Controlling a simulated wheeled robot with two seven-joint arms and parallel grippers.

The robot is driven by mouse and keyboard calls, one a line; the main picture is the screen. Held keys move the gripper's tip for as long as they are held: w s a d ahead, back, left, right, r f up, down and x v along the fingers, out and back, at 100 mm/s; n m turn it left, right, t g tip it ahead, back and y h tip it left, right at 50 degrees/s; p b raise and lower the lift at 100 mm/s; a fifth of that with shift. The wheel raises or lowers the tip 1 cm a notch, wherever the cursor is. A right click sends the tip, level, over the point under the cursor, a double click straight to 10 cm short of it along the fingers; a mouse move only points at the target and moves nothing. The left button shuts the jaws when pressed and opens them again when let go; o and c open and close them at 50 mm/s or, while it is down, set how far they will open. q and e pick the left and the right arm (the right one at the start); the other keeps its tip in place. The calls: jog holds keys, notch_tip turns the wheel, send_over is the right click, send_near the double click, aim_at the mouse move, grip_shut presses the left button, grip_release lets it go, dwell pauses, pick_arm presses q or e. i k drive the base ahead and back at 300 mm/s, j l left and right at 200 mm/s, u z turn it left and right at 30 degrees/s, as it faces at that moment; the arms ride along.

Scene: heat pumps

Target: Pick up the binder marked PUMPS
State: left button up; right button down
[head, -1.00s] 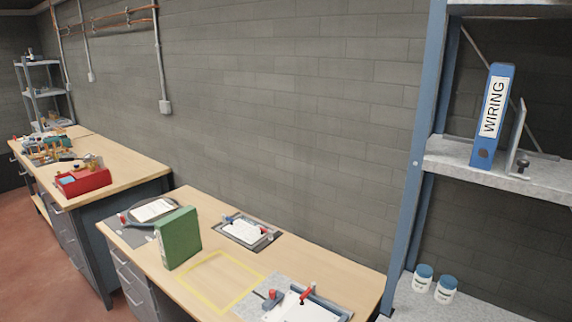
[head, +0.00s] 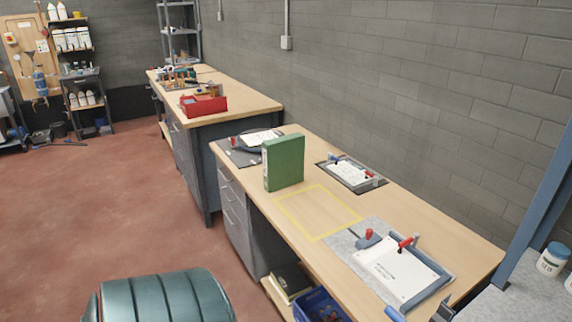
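A green binder (head: 284,162) stands upright on the wooden workbench (head: 420,222), behind a yellow taped square (head: 318,212). Its broad green side faces me. Its narrow pale spine edge is turned to the left, and I cannot read any marking on it. No binder in view shows a readable PUMPS label. Neither of my grippers can be made out in this view.
Boards with papers (head: 350,174) and a large white sheet with red-handled clamps (head: 395,270) lie on the bench. A teal padded seat (head: 165,297) is at the bottom left. A red box (head: 203,104) sits on the farther bench. Open floor lies left.

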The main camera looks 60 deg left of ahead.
aim_at(284, 156)
jog(key=u, duration=1.9)
